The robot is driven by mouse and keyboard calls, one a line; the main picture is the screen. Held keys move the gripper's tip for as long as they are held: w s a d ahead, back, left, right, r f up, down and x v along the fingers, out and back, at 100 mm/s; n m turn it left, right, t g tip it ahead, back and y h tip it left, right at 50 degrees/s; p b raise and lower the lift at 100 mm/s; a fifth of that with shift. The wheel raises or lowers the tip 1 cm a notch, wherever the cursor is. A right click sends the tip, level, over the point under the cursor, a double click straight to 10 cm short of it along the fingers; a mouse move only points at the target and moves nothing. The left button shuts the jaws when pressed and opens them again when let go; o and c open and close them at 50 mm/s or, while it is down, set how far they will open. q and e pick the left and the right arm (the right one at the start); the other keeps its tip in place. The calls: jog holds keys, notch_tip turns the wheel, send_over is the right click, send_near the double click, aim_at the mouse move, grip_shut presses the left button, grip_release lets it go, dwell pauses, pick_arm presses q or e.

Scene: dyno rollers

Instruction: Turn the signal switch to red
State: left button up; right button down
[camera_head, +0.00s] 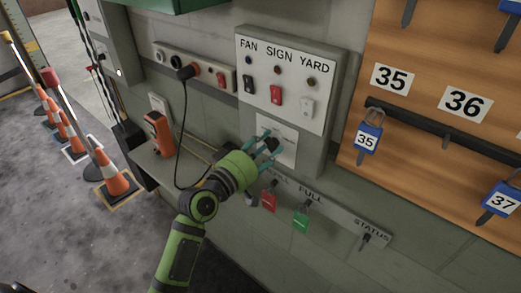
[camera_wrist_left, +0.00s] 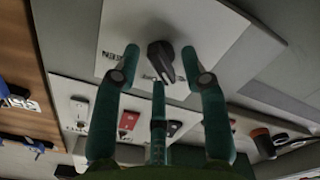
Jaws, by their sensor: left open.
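A black rotary knob (camera_head: 271,145), which looks like the signal switch, sits on a white plate (camera_head: 289,156) below the FAN, SIGN and YARD panel. In the left wrist view the knob (camera_wrist_left: 161,57) is close ahead, its narrow end pointing down and slightly right. My right gripper is not in view.
The switch panel (camera_head: 259,109) with black, red and white rockers is just above. A red tag (camera_head: 268,196) and a green tag (camera_head: 301,218) hang below. An orange device (camera_head: 158,133) stands on the ledge left. A wooden lock board (camera_head: 428,68) is right.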

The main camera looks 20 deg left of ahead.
pick_arm(q)
jog(key=v, duration=1.2)
